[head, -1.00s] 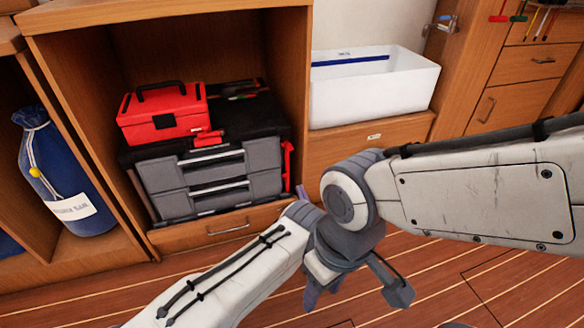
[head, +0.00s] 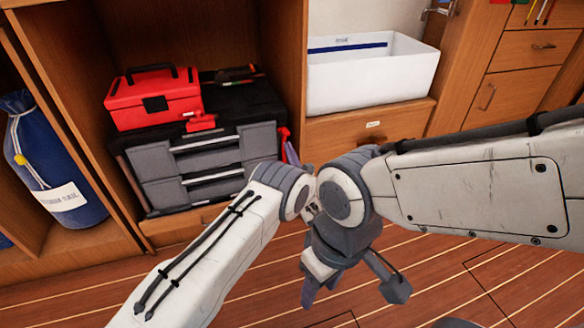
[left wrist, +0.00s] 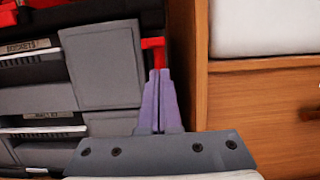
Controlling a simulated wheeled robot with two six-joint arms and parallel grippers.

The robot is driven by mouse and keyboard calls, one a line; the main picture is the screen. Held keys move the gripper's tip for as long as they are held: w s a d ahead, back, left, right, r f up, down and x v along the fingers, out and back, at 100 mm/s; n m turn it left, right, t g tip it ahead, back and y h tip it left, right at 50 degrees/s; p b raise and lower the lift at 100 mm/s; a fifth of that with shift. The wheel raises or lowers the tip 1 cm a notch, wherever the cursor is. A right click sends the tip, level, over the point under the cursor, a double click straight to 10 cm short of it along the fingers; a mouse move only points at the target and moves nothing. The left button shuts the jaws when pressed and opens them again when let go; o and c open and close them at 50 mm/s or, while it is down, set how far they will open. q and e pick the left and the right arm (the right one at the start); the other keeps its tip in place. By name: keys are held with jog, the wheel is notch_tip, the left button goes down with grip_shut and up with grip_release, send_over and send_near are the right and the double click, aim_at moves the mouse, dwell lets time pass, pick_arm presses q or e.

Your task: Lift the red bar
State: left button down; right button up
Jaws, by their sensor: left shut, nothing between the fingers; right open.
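A narrow red bar (head: 283,134) shows at the right side of the grey and black toolbox (head: 160,178), inside the wooden cabinet. In the left wrist view the red bar (left wrist: 153,44) rises just above and behind my left fingertips. My left gripper (head: 290,153) is near the bar's right side in the head view. In the left wrist view its purple fingers (left wrist: 159,73) are pressed together, with nothing between them. They cover the bar's lower part, and contact cannot be told. My right gripper (head: 350,288) hangs over the floor with its fingers spread and empty.
A red case (head: 153,100) sits on the toolbox. The cabinet's side panel (left wrist: 184,70) stands just right of my left fingers. A white bin (head: 372,80) is on the drawer unit to the right. A blue bag (head: 50,160) stands left.

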pick_arm(q)
notch_tip(320, 180, up, 2)
jog(key=shift+r, duration=0.1)
dwell(0.4)
notch_tip(320, 180, up, 3)
jog(key=shift+f+p, duration=0.1)
jog(key=shift+p, duration=0.8)
